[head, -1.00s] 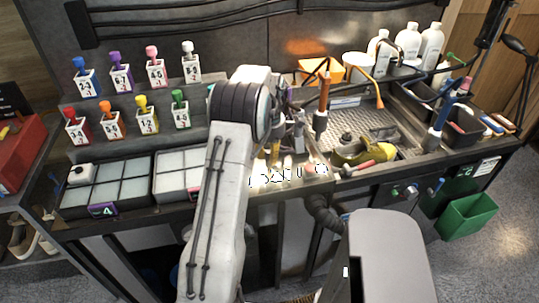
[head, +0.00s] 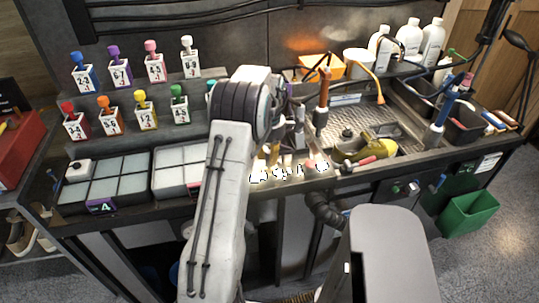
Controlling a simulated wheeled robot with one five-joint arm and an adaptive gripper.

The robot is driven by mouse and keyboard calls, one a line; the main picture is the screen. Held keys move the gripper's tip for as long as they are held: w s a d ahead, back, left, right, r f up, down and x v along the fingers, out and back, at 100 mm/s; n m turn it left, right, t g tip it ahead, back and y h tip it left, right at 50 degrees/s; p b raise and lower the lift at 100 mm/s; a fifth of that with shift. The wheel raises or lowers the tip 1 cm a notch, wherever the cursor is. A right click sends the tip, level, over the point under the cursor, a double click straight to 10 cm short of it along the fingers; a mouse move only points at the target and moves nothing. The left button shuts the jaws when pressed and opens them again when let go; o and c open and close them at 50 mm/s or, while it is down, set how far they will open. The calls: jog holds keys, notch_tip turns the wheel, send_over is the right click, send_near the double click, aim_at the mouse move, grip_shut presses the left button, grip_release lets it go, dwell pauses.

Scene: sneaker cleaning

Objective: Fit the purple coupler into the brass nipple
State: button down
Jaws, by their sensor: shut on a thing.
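My gripper (head: 298,122) is small and partly hidden behind my arm, above the front of the bench near the sink. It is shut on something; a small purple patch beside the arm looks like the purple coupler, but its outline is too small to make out. I cannot make out the brass nipple for certain. Several small brass-coloured and pale parts (head: 273,155) stand just below the gripper at the bench's front edge. Whether the coupler touches any of them cannot be told.
Numbered blocks with coloured knobs (head: 146,117) stand on the left shelves, above trays of pale pads (head: 118,178). On the right are a sink with a yellow shoe (head: 372,148), an upright orange-handled tool (head: 322,95), white bottles (head: 409,38) and a green bin (head: 468,215).

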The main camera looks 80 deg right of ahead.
aim_at(269, 152)
jog(key=shift+f+b, duration=0.4)
jog(key=shift+f, duration=0.3)
jog(key=c, duration=1)
grip_release()
jog(key=shift+c, duration=0.2)
notch_tip(269, 152, up, 12)
